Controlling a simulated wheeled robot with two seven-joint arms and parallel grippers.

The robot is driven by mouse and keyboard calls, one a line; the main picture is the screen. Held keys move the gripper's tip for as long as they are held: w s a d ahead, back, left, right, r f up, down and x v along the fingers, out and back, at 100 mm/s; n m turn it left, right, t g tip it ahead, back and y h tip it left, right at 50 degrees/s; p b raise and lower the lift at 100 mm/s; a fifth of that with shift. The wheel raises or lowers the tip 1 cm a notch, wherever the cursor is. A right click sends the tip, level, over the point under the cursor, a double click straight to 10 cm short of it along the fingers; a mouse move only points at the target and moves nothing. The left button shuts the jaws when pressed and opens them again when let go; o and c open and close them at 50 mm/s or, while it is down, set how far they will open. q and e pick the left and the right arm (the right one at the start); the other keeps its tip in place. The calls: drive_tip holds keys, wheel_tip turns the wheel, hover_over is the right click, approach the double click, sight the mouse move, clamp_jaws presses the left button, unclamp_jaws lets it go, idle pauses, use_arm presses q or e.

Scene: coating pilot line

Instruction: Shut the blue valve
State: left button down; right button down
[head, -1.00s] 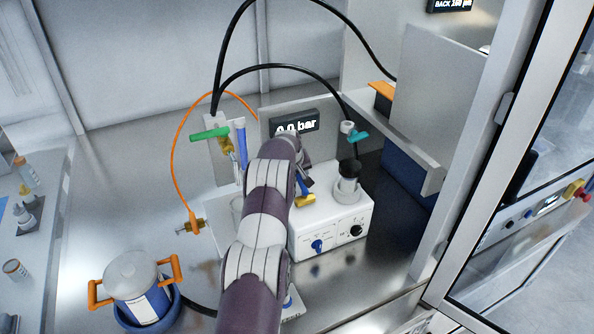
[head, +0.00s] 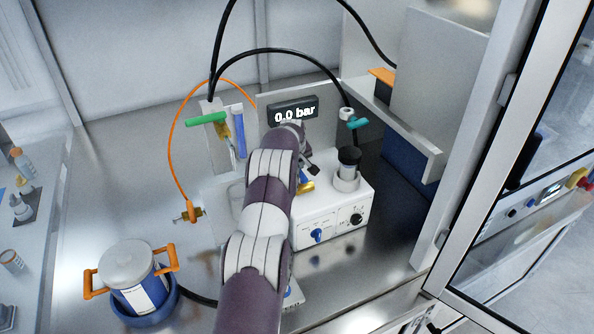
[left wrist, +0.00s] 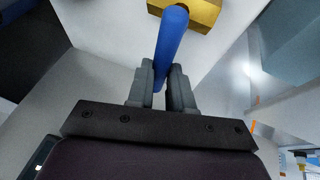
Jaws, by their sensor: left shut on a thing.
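The blue valve handle (left wrist: 171,38) is a straight lever in the left wrist view, running from a yellow valve body (left wrist: 203,14) down between my fingers. My left gripper (left wrist: 160,88) is shut on the lever's near end. In the head view my left arm covers most of the valve. My right gripper is not in view.
The white box (head: 335,222) carries a blue knob, a black knob and a black-capped holder. A display (head: 294,112) reads 0.0 bar. A green handle (head: 206,119) and a teal handle (head: 358,123) stand nearby. A pot with orange handles (head: 130,268) sits front left. Hoses arch overhead.

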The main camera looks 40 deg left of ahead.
use_arm(q)
drive_tip(key=c, duration=1)
unclamp_jaws()
drive_tip(key=shift+s+r, duration=0.1)
drive_tip(key=shift+s+d+r, duration=0.1)
drive_tip(key=shift+d+r, duration=0.05)
drive_tip(key=shift+r, duration=0.15)
drive_tip(key=b+v, duration=0.5)
drive_tip(key=v, duration=0.7)
